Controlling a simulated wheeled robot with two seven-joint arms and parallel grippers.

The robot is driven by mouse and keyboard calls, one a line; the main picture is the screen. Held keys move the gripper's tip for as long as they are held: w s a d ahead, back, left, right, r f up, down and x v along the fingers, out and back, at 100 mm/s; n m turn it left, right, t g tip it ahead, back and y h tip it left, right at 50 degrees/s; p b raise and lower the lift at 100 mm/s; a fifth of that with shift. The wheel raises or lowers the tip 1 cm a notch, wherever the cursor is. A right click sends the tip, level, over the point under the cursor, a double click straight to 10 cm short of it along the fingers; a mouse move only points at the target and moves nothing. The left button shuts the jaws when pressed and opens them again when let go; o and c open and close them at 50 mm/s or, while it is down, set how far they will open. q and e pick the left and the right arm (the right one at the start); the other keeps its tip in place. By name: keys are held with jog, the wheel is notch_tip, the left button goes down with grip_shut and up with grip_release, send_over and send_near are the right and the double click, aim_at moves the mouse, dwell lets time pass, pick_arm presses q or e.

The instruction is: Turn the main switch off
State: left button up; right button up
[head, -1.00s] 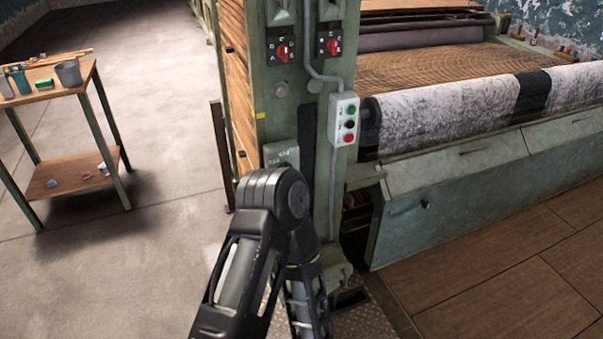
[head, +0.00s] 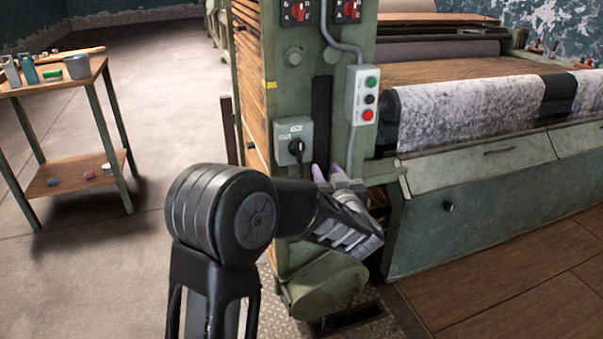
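The main switch (head: 293,143) is a grey box with a black rotary knob (head: 296,147) on the green machine post. Small labels sit above and left of the knob; the upper one seems to read ON. The knob's handle looks roughly upright, tilted slightly. My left gripper (head: 328,172) is just below and right of the switch, apart from it. Its two purple-tipped fingers point up toward the post with a gap between them, and it holds nothing that I can see. My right gripper is out of view.
A push-button box (head: 362,95) with green, black and red buttons is up and right of the switch. Red rotary switches (head: 296,11) sit higher on the post. A wooden table (head: 62,84) with tools stands at left. The floor between is clear.

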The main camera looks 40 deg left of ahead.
aim_at(300, 144)
pick_arm(q)
jog(key=s+a+r+n+y, duration=0.1)
jog(key=s+a+r+n+g+y, duration=0.1)
jog(key=a+r, duration=0.1)
jog(key=shift+s+r, duration=0.1)
jog(key=shift+r, duration=0.15)
jog(key=shift+b+x, duration=0.6)
jog(key=shift+x, duration=3.35)
jog(key=shift+f, duration=0.2)
jog(key=shift+c, duration=0.4)
jog(key=shift+s, duration=0.1)
grip_shut()
